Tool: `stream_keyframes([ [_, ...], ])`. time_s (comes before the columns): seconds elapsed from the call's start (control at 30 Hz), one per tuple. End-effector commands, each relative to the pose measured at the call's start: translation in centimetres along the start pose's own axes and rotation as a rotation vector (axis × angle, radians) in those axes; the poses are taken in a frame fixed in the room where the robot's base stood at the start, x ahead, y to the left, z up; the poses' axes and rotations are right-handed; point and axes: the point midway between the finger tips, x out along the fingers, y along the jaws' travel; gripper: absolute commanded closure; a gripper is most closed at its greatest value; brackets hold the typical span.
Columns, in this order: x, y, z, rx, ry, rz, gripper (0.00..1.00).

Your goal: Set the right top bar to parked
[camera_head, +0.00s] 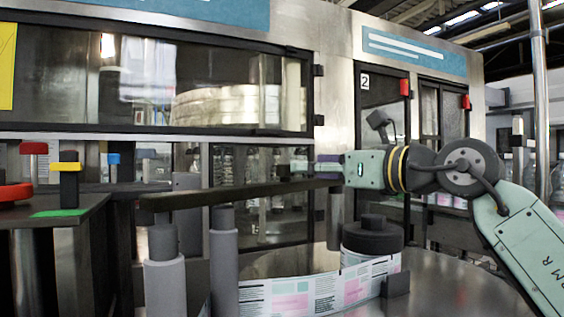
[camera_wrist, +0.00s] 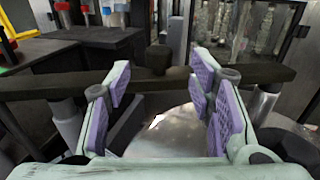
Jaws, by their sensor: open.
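A long dark bar (camera_head: 235,193) runs across the middle of the head view, above grey posts (camera_head: 224,250). It also crosses the wrist view (camera_wrist: 55,84) from left to right. I cannot tell for certain whether this is the right top bar. A dark knob (camera_wrist: 158,57) shows near the bar's middle in the wrist view. My gripper (camera_head: 302,167) is at the bar's right part in the head view, level and pointing left. In the wrist view my gripper (camera_wrist: 162,92) is open, its purple pads on either side of the knob, and apparently empty. Contact is unclear.
Below the bar are a printed label reel (camera_head: 300,294) and a black knob-topped hub (camera_head: 372,236). A dark table (camera_head: 85,212) with red, yellow and blue-topped parts stands at left. Glazed machine doors (camera_head: 380,120) stand behind. The metal plate (camera_head: 450,290) at lower right is clear.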

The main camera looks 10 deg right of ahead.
Motion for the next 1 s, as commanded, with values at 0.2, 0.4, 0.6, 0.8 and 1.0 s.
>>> stream_keyframes([
  [0.2, 4.4, 0.2, 0.4, 0.000, 0.002, 0.005, 0.51],
  [0.4, 7.0, 0.1, 0.3, 0.000, 0.000, 0.004, 0.51],
  [0.6, 7.8, 0.1, 0.1, 0.001, -0.002, 0.003, 0.51],
  [0.8, 7.8, 0.1, 0.1, 0.001, -0.002, 0.003, 0.51],
  [1.0, 7.8, 0.1, 0.1, 0.001, -0.002, 0.003, 0.64],
])
